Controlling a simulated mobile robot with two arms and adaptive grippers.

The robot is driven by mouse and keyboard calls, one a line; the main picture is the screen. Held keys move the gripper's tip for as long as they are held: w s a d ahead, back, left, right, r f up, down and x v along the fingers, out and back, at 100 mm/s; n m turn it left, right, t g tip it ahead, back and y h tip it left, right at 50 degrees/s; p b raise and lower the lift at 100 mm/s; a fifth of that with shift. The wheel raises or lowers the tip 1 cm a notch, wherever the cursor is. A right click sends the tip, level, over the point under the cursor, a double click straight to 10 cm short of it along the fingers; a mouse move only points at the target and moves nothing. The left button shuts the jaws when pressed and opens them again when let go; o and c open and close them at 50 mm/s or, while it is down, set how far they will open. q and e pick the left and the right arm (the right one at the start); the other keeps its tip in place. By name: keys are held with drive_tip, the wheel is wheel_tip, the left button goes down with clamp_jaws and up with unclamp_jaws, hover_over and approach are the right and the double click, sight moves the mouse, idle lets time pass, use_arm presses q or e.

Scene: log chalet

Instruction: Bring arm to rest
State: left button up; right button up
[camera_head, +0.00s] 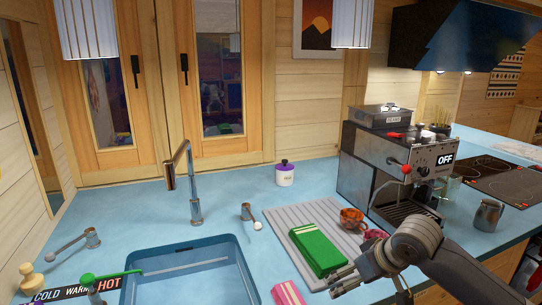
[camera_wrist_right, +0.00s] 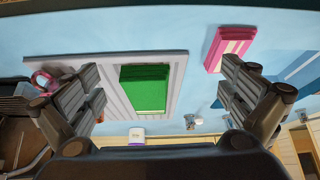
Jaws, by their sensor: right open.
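My right arm comes in from the lower right in the head view, with its gripper (camera_head: 348,281) low over the counter, in front of the green striped block (camera_head: 318,236). In the right wrist view the two fingers of this gripper (camera_wrist_right: 165,92) are wide apart. Nothing is held between them. The green block (camera_wrist_right: 145,89) shows beyond the gap, lying on a grey ribbed mat. My left gripper is not in view.
The ribbed mat (camera_head: 294,233) also bears a reddish cup (camera_head: 351,219). A pink striped block (camera_head: 287,293) lies near the sink (camera_head: 135,275). A coffee machine (camera_head: 390,165) and a metal jug (camera_head: 487,215) stand right. A white jar (camera_head: 285,175) stands behind the mat.

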drive_tip(key=s+a+f+n+y, duration=0.1)
drive_tip(key=s+a+f, duration=0.3)
drive_tip(key=s+f, duration=0.3)
drive_tip(key=s+a+f, duration=0.4)
drive_tip(key=s+f, duration=0.3)
drive_tip(key=s, duration=0.1)
drive_tip(key=s+d+f+m+g+h, duration=0.1)
drive_tip(key=s+d+f+m+h, duration=0.15)
drive_tip(key=s+d, duration=0.45)
drive_tip(key=s+d+f+m+g+h, duration=0.1)
drive_tip(key=s+d+f, duration=0.25)
drive_tip(key=s, duration=0.85)
wheel_tip(320, 180, down, 27)
drive_tip(key=a+g, duration=0.1)
drive_tip(key=g, duration=0.1)
drive_tip(key=s+d+f, duration=0.2)
drive_tip(key=s+f, duration=1.4)
drive_tip(key=s, duration=0.1)
drive_tip(key=shift+s+d+g, duration=0.35)
drive_tip(key=shift+d+g, duration=0.05)
